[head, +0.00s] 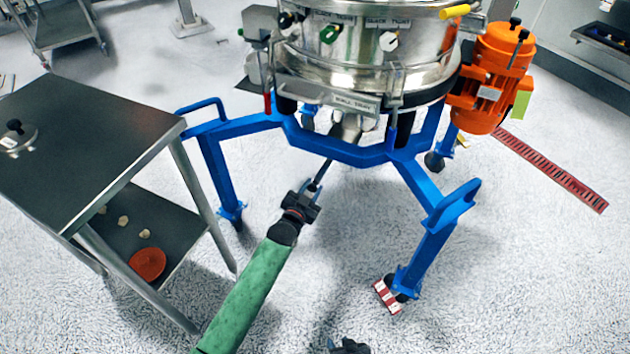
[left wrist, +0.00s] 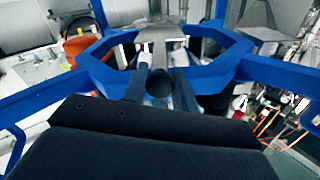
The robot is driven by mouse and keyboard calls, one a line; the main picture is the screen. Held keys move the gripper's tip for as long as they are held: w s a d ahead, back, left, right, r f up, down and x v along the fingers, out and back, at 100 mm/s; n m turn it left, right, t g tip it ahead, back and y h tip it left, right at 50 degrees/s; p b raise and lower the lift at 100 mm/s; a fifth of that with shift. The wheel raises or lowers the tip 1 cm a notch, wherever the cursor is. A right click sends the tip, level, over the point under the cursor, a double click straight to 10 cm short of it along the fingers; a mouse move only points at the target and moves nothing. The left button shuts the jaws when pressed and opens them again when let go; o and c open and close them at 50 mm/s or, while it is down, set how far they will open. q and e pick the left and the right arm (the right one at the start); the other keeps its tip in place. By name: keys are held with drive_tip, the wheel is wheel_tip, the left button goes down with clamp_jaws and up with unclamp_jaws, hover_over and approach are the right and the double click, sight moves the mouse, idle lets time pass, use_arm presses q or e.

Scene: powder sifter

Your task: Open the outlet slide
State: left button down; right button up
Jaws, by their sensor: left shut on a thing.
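The sifter (head: 365,60) is a round steel drum on a blue frame, with a steel outlet (head: 346,127) under it, partly hidden by the frame. My left gripper (head: 318,180) reaches under the blue frame from the front. In the left wrist view its two dark fingers (left wrist: 160,88) are shut on a dark round knob (left wrist: 158,86) in front of a grey metal part (left wrist: 160,38); I take the knob to be the outlet slide's handle. How far the slide is out is hidden. My right gripper (head: 350,346) only just shows at the bottom edge.
A blue frame (head: 335,150) with legs and handles surrounds the outlet. An orange motor (head: 490,80) hangs at its right. A steel cart (head: 75,130) stands at the left, with a red-orange dish (head: 147,264) on its lower shelf. The floor in front is mostly clear.

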use_arm(q)
drive_tip(key=c, duration=1.1)
unclamp_jaws()
drive_tip(key=shift+v, duration=3.9)
drive_tip(key=shift+f, duration=0.1)
